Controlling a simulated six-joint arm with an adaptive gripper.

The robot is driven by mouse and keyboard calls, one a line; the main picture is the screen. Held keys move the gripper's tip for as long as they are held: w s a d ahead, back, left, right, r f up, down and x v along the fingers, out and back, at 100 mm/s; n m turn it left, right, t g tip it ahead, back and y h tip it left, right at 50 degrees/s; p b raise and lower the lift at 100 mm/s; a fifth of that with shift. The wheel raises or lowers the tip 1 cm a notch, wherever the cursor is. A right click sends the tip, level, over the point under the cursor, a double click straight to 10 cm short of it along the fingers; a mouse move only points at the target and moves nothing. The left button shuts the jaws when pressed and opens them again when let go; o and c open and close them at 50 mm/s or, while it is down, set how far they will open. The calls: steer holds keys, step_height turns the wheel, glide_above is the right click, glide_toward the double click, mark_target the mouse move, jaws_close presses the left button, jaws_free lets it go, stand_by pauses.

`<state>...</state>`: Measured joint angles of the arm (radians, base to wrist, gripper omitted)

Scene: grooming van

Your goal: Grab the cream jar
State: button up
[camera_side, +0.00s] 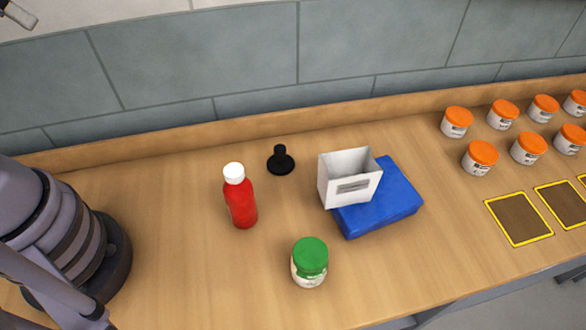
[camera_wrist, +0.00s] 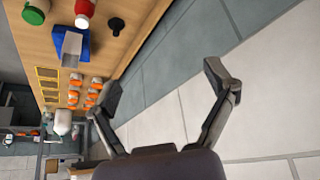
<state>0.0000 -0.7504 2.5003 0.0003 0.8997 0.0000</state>
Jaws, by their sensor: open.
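A white jar with a green lid (camera_side: 310,262), which looks like the cream jar, stands upright near the front edge of the wooden counter (camera_side: 180,290). Its green lid also shows in the wrist view, at the upper left (camera_wrist: 34,14). My gripper (camera_wrist: 162,76) is open and empty in the wrist view, with its fingers spread wide in front of the tiled wall. It is well apart from the jar. The side view does not clearly show my gripper.
A red bottle (camera_side: 241,203) stands behind-left of the jar, and a black knobbed object (camera_side: 281,161) behind that. A blue block (camera_side: 388,208) with an open white box (camera_side: 343,186) lies behind-right. Several orange-lidded jars (camera_side: 481,157) and yellow-edged squares (camera_side: 519,219) are farther right.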

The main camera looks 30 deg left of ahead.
steer(key=shift+o, duration=0.9)
